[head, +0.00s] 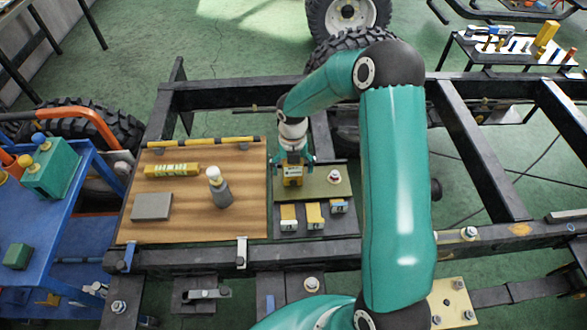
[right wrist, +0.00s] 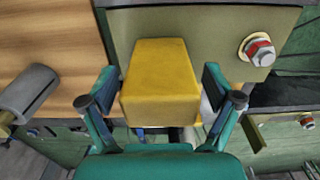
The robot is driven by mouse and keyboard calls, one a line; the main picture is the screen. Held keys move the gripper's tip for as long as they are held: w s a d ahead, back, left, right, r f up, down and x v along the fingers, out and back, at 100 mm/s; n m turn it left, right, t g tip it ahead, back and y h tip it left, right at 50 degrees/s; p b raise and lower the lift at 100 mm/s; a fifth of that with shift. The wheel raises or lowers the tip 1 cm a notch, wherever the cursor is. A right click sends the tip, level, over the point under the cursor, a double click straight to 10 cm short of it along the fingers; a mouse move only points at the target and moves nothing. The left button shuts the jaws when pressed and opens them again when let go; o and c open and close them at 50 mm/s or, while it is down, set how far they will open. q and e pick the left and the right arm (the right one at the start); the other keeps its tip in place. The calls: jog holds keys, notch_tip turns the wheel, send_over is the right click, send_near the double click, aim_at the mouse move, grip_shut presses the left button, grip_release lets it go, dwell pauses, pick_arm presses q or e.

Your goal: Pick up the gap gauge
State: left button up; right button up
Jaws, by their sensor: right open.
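A yellow block (head: 292,180), which looks like the gap gauge, is at the left end of an olive plate (head: 318,188) on the chassis. It also shows large in the right wrist view (right wrist: 160,85). My right gripper (head: 293,164) reaches down over it. The block's underside is hidden. My left gripper is not in view.
A wooden board (head: 190,226) left of the plate holds a marked yellow bar (head: 171,171), a grey block (head: 152,206) and a grey cylinder (head: 219,190). A bolt (head: 334,176) stands on the plate's right.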

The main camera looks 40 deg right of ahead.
jog(key=c, duration=1.5)
jog(key=shift+r, duration=0.1)
